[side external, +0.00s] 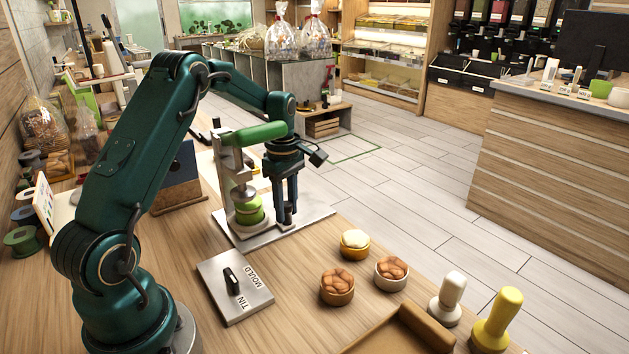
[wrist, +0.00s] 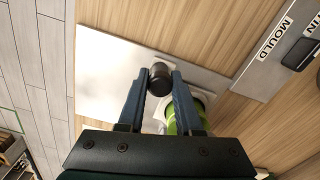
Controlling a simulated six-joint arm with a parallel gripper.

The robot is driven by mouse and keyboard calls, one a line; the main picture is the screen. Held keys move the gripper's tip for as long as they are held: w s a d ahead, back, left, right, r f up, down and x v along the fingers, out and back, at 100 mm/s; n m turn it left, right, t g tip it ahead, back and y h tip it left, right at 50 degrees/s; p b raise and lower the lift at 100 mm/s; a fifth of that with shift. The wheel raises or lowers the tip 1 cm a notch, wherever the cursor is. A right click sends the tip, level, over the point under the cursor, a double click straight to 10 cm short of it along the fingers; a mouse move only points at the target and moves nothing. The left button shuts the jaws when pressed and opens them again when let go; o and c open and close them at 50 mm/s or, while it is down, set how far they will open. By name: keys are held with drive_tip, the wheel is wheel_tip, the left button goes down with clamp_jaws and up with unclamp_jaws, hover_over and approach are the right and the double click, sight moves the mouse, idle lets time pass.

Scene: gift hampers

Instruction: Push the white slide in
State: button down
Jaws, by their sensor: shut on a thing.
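A button press (side external: 230,160) with a green lever (side external: 258,134) stands on a pale metal plate (side external: 312,214). A green cylinder (side external: 249,209) stands under its ram, on the white slide (side external: 238,228) at the foot of the press. The green cylinder (wrist: 178,122) also shows in the wrist view, partly behind my right finger. My gripper (side external: 286,211) points down beside the press and is shut on a dark round knob (wrist: 159,79). In the wrist view the knob sits between my fingertips (wrist: 158,84). How the knob joins the slide is mostly hidden by my fingers.
A grey switch box (side external: 234,287) marked MOULD and TIN lies in front. Three small tubs (side external: 337,288), a white stamp (side external: 447,300) and a yellow stamp (side external: 497,320) stand to the right. A brown tray (side external: 425,326) is at the front edge. Bare wood lies between box and tubs.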

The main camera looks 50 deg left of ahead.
drive_tip(key=shift+s+r, duration=0.1)
drive_tip(key=shift+s, duration=0.2)
drive_tip(key=c, duration=0.6)
unclamp_jaws()
drive_tip(key=shift+r, duration=2.55)
